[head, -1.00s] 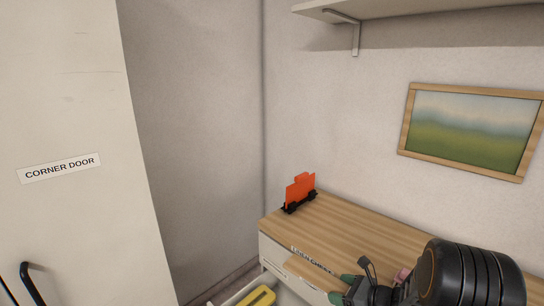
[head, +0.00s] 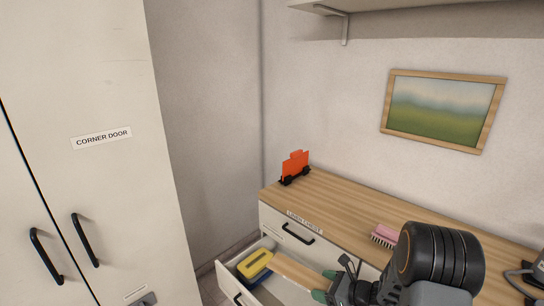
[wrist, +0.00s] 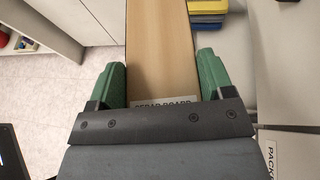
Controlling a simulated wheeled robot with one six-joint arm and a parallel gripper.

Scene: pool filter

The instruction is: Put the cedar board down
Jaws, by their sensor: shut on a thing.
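The cedar board (head: 297,270) is a flat, light brown wooden piece. It reaches from my gripper (head: 328,287) leftward, over the open drawer (head: 275,293) of the linen chest. In the wrist view the board (wrist: 160,45) runs up the middle between the green fingers of my gripper (wrist: 160,78), which is shut on it. A label on its near end is partly hidden by the gripper body. I cannot tell how high the board is above the drawer floor.
A yellow block (head: 255,262) with blue beneath lies in the drawer. The linen chest top (head: 335,200) holds an orange object (head: 295,167) at the back corner and a pink brush (head: 385,235). The corner door (head: 100,170) stands at left. A shelf (head: 420,8) overhangs at right.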

